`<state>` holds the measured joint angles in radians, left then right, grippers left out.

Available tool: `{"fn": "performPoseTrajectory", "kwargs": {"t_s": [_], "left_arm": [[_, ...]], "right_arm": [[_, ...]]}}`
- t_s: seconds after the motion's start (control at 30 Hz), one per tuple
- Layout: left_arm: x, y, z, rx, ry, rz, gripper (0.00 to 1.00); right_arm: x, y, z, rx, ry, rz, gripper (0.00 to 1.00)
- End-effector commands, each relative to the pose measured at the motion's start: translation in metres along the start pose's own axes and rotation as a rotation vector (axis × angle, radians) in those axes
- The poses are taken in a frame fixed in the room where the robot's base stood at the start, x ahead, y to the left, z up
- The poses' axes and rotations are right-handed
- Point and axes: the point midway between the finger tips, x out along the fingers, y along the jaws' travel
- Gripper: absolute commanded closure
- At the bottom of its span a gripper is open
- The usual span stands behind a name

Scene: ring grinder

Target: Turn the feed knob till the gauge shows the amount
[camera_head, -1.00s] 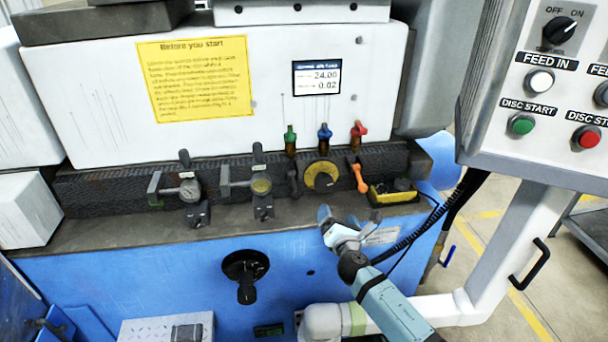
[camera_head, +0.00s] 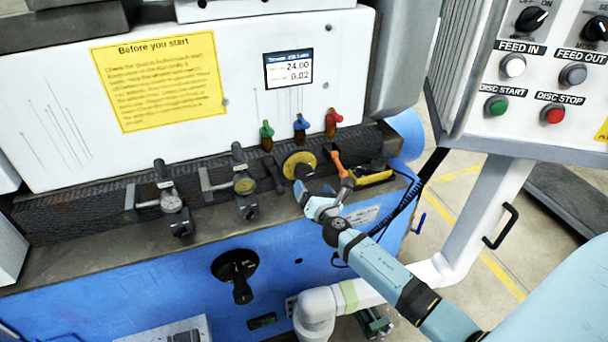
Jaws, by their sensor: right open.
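A round yellow dial with a dark knob (camera_head: 299,163) sits on the machine's dark front rail. My right gripper (camera_head: 322,191) is open and empty, just below and right of the yellow dial. Its left finger overlaps the dial's lower edge in the picture; I cannot tell whether it touches. My left gripper is not in view.
Red, blue and green valves (camera_head: 301,128) stand above the rail, with an orange lever (camera_head: 338,163) right of the dial. Two dial indicators (camera_head: 171,199) are on the left. A black crank (camera_head: 236,266) is on the blue front. A control box (camera_head: 530,75) hangs at right.

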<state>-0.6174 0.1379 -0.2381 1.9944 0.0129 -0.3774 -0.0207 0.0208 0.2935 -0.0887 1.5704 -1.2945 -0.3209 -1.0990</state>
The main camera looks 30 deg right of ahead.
Motion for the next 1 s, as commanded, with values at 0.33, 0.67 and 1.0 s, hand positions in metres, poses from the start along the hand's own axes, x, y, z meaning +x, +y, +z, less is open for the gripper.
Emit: {"fn": "performPoseTrajectory", "kwargs": {"t_s": [0.33, 0.67, 1.0], "left_arm": [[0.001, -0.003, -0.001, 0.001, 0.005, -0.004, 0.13], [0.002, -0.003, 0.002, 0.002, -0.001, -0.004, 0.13], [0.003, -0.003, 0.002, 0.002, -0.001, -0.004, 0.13]], "right_arm": [[0.058, 0.0, -0.001, 0.0, 0.0, 0.0, 0.13], [0.067, 0.0, 0.0, 0.0, 0.001, 0.0, 0.13], [0.067, 0.0, 0.0, 0.0, 0.001, 0.0, 0.63]]}}
